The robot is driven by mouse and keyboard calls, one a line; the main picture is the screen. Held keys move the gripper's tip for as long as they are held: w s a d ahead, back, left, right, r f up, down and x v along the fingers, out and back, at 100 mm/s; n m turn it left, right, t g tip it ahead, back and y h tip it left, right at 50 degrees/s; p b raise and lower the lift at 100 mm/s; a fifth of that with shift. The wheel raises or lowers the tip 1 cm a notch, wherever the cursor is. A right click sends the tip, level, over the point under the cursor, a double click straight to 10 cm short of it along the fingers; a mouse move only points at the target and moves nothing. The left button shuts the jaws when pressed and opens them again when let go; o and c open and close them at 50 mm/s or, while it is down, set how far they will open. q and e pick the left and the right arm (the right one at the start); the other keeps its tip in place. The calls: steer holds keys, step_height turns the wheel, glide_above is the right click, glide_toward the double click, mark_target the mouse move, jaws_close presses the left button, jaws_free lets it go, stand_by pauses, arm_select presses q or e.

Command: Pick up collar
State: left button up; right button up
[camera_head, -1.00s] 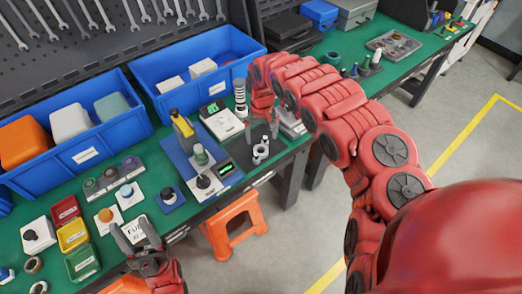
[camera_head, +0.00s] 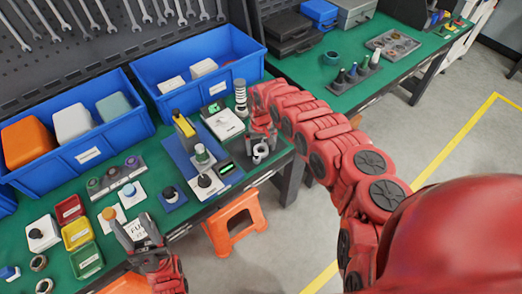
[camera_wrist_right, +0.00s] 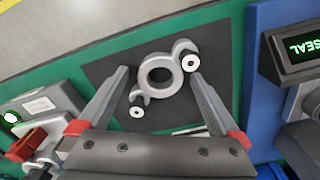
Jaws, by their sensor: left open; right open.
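The collar is a grey ring with two curved lugs that end in dark and white round parts. It lies on a dark square mat (camera_wrist_right: 110,60) in the right wrist view, where the collar (camera_wrist_right: 143,78) shows between the fingers. In the head view the collar (camera_head: 260,152) is near the bench's front edge, partly hidden by my right gripper (camera_head: 262,146). My right gripper (camera_wrist_right: 158,76) is open, with a finger on either side of the collar and gaps to it. My left gripper (camera_head: 134,224) is open and empty at the bench's front edge, lower left.
A striped column (camera_head: 240,96) stands behind my right gripper. An orange stool (camera_head: 232,226) is below the bench. Blue bins (camera_head: 95,153) line the back.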

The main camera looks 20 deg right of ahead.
jaws_close()
stand_by(0.3)
